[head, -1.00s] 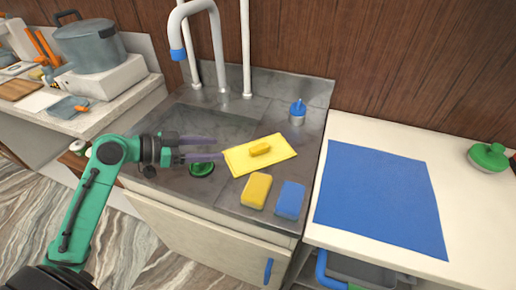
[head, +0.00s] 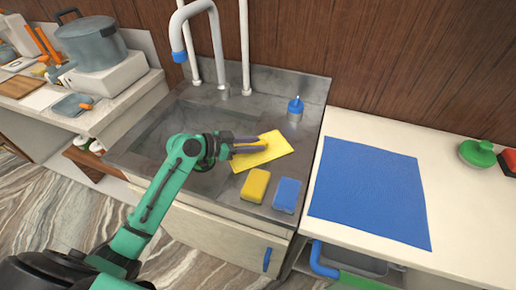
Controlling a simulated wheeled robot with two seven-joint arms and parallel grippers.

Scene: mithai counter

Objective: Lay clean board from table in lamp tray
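My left gripper (head: 250,145) is over the yellow cloth (head: 272,151) beside the sink, its fingers pointing right. The fingers look close together; I cannot tell what is between them. The small yellow block on the cloth is not visible now, perhaps hidden by the fingers. A flat brown board (head: 17,87) and a flat white piece (head: 42,99) lie on the left counter; I cannot tell if either is the clean board. No lamp tray can be made out for certain. My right gripper is not in view.
A yellow sponge (head: 255,186), a blue sponge (head: 287,195) and a blue-topped bottle (head: 295,109) stand by the sink. A blue mat (head: 370,192) covers part of the right counter. A grey pot (head: 88,44) and the tap (head: 183,40) rise at the back.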

